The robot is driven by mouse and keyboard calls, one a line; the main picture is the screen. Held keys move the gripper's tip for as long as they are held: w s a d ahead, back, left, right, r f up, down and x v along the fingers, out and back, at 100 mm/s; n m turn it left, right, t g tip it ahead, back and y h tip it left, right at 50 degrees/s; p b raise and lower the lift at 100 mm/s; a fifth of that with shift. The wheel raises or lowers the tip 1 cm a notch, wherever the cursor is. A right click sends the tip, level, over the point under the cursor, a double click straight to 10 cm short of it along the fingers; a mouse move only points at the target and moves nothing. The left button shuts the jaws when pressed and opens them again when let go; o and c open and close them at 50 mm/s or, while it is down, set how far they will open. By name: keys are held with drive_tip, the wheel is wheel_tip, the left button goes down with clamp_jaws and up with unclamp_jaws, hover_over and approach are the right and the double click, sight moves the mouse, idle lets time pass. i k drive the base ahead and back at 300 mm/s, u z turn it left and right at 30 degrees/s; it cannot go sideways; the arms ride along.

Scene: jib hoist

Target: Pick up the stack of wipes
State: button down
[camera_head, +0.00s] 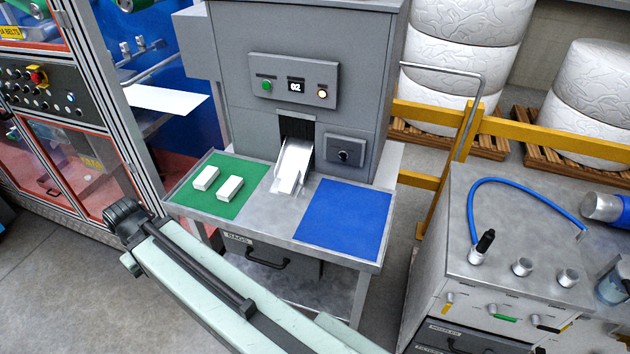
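Two small white blocks, which look like stacks of wipes, lie apart on the green mat (212,204). The left block (204,178) is slightly farther back than the right block (229,188). A longer white stack (291,166) lies on the sloping chute in the slot of the grey machine (310,110). I cannot tell for sure which of these is the named stack. My pale arm crosses the bottom of the view, with a dark joint at its left end, in front of the machine's table. No gripper fingers show.
A blue mat (345,222) on the right of the metal table is empty. A drawer (268,254) is below. A grey cabinet (520,262) with a blue hose stands at right, a yellow rail (555,137) behind. A framed machine (75,130) stands at left.

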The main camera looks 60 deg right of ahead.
sight(289, 180)
drive_tip(key=z, duration=1.6)
drive_tip(key=k, duration=0.55)
drive_tip(key=u, duration=0.1)
drive_tip(key=i, duration=0.45)
drive_tip(key=u, duration=2)
drive_tip(key=k, duration=0.3)
drive_tip(key=u, duration=0.5)
